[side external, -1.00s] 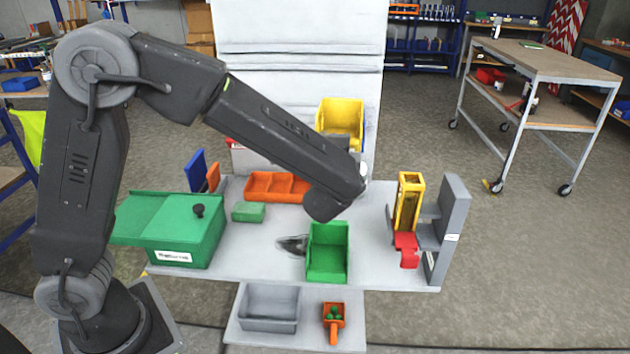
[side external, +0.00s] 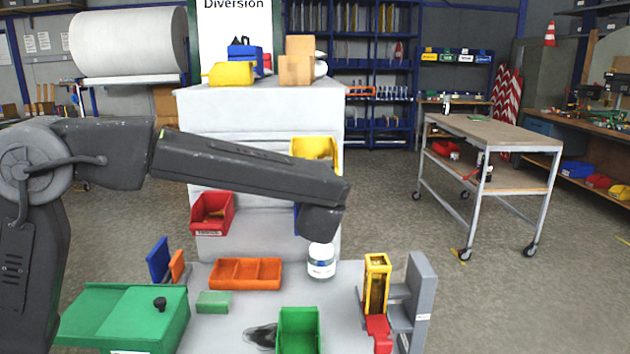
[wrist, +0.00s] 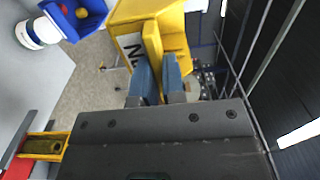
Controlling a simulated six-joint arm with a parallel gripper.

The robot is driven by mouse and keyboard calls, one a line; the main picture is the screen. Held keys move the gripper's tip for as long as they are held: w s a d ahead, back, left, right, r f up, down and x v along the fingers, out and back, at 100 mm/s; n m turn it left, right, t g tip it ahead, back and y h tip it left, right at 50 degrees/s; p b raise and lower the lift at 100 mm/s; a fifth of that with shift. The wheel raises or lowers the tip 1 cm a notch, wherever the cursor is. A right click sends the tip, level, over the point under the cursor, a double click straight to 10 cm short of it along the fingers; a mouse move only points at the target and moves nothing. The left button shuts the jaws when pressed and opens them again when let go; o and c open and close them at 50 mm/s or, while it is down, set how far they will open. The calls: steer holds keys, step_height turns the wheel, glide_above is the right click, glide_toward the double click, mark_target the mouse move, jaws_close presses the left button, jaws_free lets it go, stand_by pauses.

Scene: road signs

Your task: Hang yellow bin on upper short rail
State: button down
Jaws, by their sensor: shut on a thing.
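The yellow bin (side external: 315,149) shows in the side view just above my wrist, in front of the right edge of the white panel (side external: 232,112). My arm hides its lower part. In the wrist view the yellow bin (wrist: 176,22), with a white label, lies at the tips of my gripper (wrist: 157,72). My gripper's blue fingers are shut on one wall of it. The fingers are hidden in the side view. I cannot make out the upper short rail or whether the bin touches it.
A red bin (side external: 211,214) is on the panel at left. A blue bin (wrist: 86,18) holding balls and a white jar (side external: 320,262) are below. The table holds an orange tray (side external: 245,274), a green bin (side external: 299,332) and a yellow-framed holder (side external: 376,285).

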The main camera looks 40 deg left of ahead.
mark_target(312, 154)
steer(key=shift+x, duration=8.85)
steer(key=shift+f, duration=0.15)
steer(key=shift+f, duration=1)
steer(key=c, duration=1.1)
jaws_free()
